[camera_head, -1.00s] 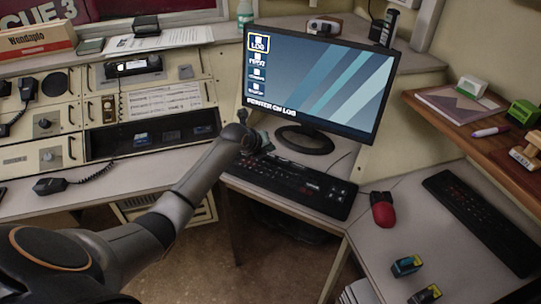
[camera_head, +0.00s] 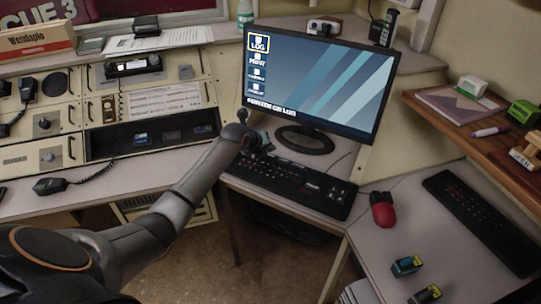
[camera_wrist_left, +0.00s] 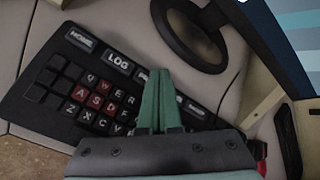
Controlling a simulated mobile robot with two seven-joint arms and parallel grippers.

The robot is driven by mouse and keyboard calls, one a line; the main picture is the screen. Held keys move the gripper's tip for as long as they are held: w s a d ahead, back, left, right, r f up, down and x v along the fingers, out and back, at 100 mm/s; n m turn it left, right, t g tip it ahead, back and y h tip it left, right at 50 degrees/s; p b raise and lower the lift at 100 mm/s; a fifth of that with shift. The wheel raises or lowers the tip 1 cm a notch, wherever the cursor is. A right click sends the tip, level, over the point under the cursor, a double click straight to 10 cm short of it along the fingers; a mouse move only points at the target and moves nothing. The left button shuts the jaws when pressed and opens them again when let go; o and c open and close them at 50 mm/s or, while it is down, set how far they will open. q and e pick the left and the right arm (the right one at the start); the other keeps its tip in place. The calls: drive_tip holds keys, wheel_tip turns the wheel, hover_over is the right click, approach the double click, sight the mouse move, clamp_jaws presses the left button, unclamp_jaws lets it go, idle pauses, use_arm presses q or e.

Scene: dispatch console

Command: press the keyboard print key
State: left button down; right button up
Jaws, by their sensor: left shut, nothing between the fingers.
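The black keyboard (camera_head: 310,185) lies on the desk in front of the monitor (camera_head: 315,85). In the left wrist view the keyboard (camera_wrist_left: 50,98) shows large top-row keys, among them a LOG key (camera_wrist_left: 118,62). Right of it is a key whose label starts with "PR" (camera_wrist_left: 142,76), partly hidden by my fingers. My left gripper (camera_wrist_left: 160,75) is shut and empty, with its green fingertips over the top row beside that key. I cannot tell whether they touch it. In the head view my left gripper (camera_head: 264,142) is largely hidden behind its wrist. My right gripper is not in view.
The monitor highlights a LOG icon (camera_head: 258,42) above a PRINT icon. Its round stand (camera_head: 305,140) is behind the keyboard. A red mouse (camera_head: 383,213) and a second keyboard (camera_head: 482,222) lie to the right. A radio console (camera_head: 105,110) is on the left.

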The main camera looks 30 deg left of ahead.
use_arm(q)
drive_tip(key=shift+f, duration=0.15)
drive_tip(key=shift+f, duration=0.25)
drive_tip(key=shift+f+b, duration=0.4)
idle(0.9)
drive_tip(key=shift+r, duration=0.1)
drive_tip(key=shift+r+p, duration=0.7)
drive_tip(key=shift+p, duration=0.05)
wheel_tip(320, 180, up, 5)
drive_tip(key=p, duration=0.4)
drive_tip(key=shift+p, duration=0.4)
